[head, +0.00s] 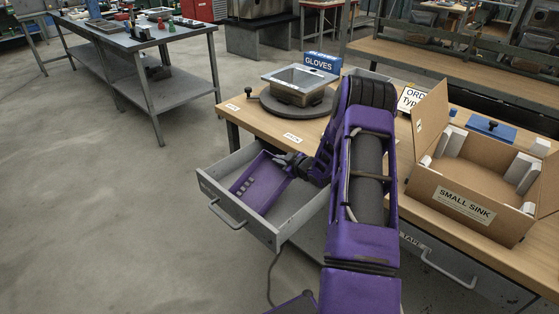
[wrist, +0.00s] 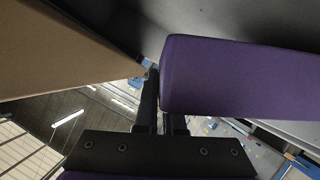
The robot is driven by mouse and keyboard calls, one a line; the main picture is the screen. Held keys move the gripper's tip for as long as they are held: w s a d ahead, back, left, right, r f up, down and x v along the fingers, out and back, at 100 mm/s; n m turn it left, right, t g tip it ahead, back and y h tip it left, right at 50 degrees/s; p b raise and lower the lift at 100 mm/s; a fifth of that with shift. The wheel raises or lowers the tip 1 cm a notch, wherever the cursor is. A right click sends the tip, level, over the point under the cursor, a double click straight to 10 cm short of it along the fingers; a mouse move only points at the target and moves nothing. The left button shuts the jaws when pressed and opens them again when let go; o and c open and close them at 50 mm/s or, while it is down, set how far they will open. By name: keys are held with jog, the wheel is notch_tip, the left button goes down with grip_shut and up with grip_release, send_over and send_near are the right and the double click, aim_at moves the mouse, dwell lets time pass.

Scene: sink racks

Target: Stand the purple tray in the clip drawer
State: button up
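My gripper (head: 291,165) reaches in from the right at the tray's upper right edge. In the wrist view the tray (wrist: 235,80) fills the right side as a broad purple face.
The wooden bench (head: 262,125) lies just above the drawer. A metal sink (head: 299,84) stands on a dark turntable there, by a blue gloves box (head: 321,62). An open small sink carton (head: 465,205) stands at right. Open floor lies left of the drawer.

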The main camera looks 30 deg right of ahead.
jog(key=o, duration=0.4)
jog(key=shift+r, duration=0.25)
jog(key=p+v, duration=0.1)
jog(key=v, duration=1.1)
jog(key=shift+p, duration=0.3)
jog(key=shift+f, duration=0.1)
